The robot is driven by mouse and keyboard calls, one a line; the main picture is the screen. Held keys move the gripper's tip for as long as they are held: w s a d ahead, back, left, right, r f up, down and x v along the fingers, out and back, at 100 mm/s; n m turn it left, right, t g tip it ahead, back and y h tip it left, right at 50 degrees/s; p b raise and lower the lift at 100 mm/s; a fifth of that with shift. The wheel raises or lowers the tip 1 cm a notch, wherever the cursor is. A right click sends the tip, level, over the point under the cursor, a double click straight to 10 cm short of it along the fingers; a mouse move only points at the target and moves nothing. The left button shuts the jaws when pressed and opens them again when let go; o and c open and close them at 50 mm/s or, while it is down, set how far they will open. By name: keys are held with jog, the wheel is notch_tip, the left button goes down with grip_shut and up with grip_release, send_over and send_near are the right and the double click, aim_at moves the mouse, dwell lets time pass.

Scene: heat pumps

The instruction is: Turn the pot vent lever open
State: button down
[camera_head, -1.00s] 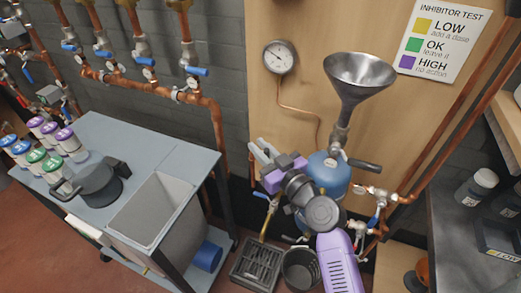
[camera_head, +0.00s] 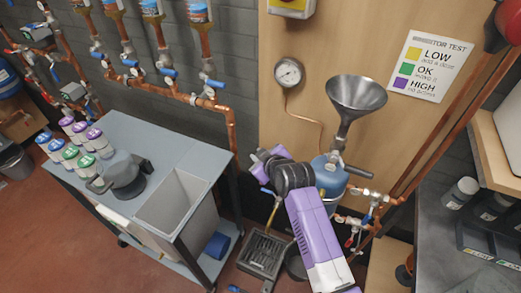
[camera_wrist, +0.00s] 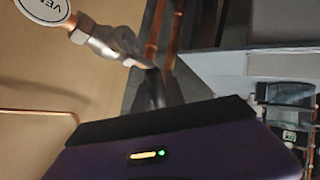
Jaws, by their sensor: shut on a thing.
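The blue pot (camera_head: 330,178) stands against the wooden panel under a steel funnel (camera_head: 356,95). In the wrist view, a round white tag (camera_wrist: 45,10), partly cut off and reading "VE…", hangs by a metal vent fitting (camera_wrist: 103,42). The grey vent lever (camera_wrist: 130,60) runs from that fitting down to my dark fingers. My gripper (camera_wrist: 150,88) is shut on the lever's end. In the head view my gripper is left of the pot, its fingers and the lever hidden by my wrist and purple forearm. How far the lever is turned cannot be told.
A dark handle (camera_head: 353,170) sticks out right below the funnel. Copper pipes with valves (camera_head: 368,195) lie right of the pot. A gauge (camera_head: 289,73) is on the panel. A cart (camera_head: 125,145) with bottles and a dark lidded vessel stands left, a floor drain (camera_head: 265,252) below.

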jog(key=shift+a+f+h, duration=0.1)
jog(key=shift+f+h, duration=0.1)
jog(key=shift+h, duration=0.1)
jog(key=c, duration=1.4)
grip_release()
jog(key=shift+v, duration=3.9)
